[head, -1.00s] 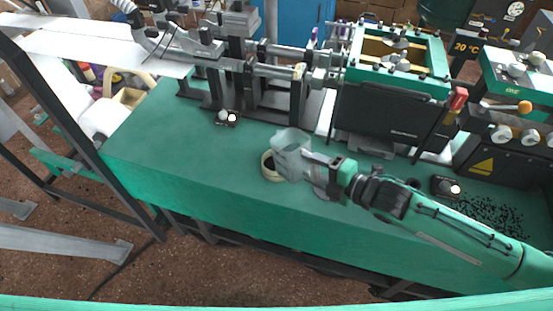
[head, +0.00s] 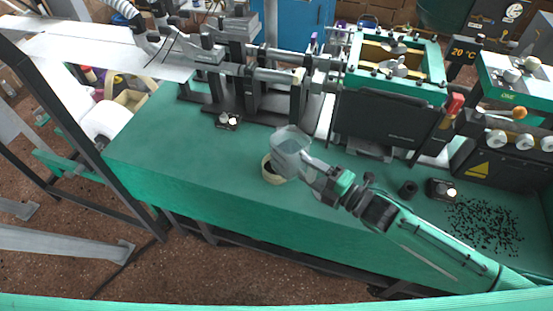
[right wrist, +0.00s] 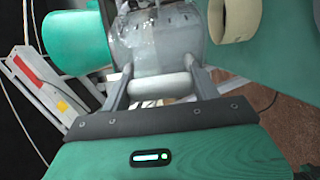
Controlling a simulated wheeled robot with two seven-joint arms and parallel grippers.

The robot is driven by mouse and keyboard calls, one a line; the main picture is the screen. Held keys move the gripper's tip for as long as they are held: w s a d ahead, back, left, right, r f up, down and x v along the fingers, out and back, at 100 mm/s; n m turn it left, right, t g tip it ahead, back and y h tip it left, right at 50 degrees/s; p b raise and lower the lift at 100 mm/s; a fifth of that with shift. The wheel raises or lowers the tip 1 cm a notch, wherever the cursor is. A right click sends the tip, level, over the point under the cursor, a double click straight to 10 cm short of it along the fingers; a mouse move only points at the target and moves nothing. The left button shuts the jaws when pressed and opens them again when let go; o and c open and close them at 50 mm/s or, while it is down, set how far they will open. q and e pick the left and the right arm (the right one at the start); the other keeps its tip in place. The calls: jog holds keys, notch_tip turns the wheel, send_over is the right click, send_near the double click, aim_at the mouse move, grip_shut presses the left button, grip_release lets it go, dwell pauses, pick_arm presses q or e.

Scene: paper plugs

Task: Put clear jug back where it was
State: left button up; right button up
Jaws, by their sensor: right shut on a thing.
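The jug looks somewhat tilted in the head view. Whether its base touches the bench I cannot tell. My left gripper is not in view.
A dark cylinder (head: 408,188) and a small dark box (head: 441,190) stand right of the jug, near scattered black plugs (head: 485,228). A small dark block with white knobs (head: 228,121) lies behind left. The machine (head: 390,120) stands behind. The left bench is clear.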

jog(key=shift+r+p, duration=0.35)
jog(key=shift+r, duration=0.45)
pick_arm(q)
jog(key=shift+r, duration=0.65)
